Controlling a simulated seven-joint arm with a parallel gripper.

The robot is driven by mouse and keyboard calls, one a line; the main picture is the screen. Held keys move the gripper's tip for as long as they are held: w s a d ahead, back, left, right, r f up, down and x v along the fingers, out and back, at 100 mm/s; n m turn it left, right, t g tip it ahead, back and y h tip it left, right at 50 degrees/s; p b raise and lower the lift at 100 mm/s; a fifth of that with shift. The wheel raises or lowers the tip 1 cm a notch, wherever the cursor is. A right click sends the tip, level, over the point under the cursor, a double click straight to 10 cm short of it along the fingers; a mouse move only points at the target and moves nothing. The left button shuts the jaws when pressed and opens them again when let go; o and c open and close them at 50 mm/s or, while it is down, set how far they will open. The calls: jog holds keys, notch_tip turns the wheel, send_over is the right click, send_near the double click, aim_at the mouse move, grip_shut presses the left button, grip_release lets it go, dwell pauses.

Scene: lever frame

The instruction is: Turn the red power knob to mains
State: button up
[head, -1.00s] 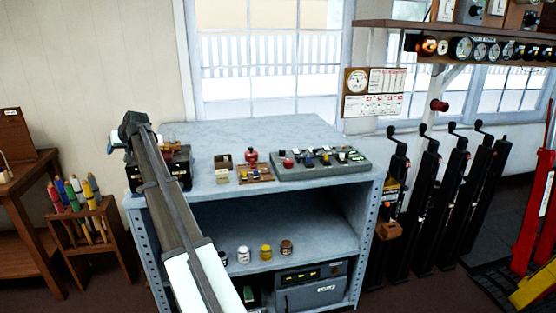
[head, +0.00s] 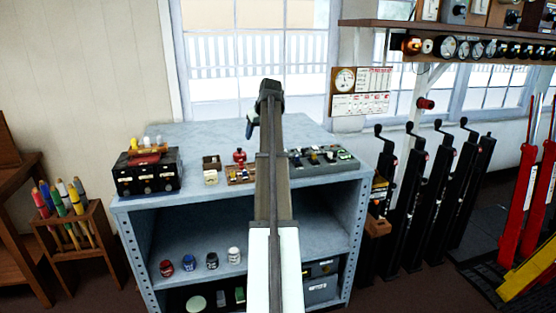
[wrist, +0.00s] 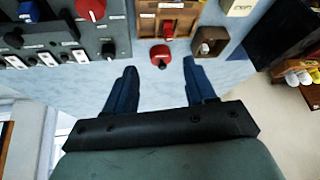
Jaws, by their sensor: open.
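A round red knob (wrist: 160,55) stands on the pale blue benchtop beside a wooden tray in the wrist view; in the head view the red knob (head: 239,155) is behind the tray. A second red knob (wrist: 91,8) is on the grey switch panel (wrist: 117,45), cut by the top edge of the wrist view. The labels are too small to read. My gripper (wrist: 159,66) is open and empty, its dark blue fingers apart, with the first red knob showing between and beyond the tips. In the head view my gripper (head: 250,127) is above the bench; my arm hides part of the panel.
The wooden tray (wrist: 145,24) holds a red lever. A small open wooden box (wrist: 210,42) and a cream block (wrist: 238,7) stand nearby. A black box (head: 148,178) is at the bench's left. The back of the benchtop (head: 205,135) is clear. Black levers (head: 415,190) stand to the right.

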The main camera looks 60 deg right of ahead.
jog(key=s+d+g, duration=0.1)
jog(key=s+d, duration=0.3)
jog(key=s, duration=0.6)
jog(key=shift+m, duration=0.3)
jog(key=x, duration=1.3)
jog(key=shift+s+f, duration=0.15)
jog(key=shift+f, duration=0.05)
jog(key=shift+c, duration=0.2)
jog(key=c, duration=0.7)
jog(key=n+y, duration=0.2)
jog(key=n, duration=0.3)
jog(key=shift+d, duration=0.2)
jog(key=n+y, duration=0.1)
jog(key=n, duration=0.3)
jog(key=shift+y, duration=0.4)
jog(key=shift+n, duration=0.5)
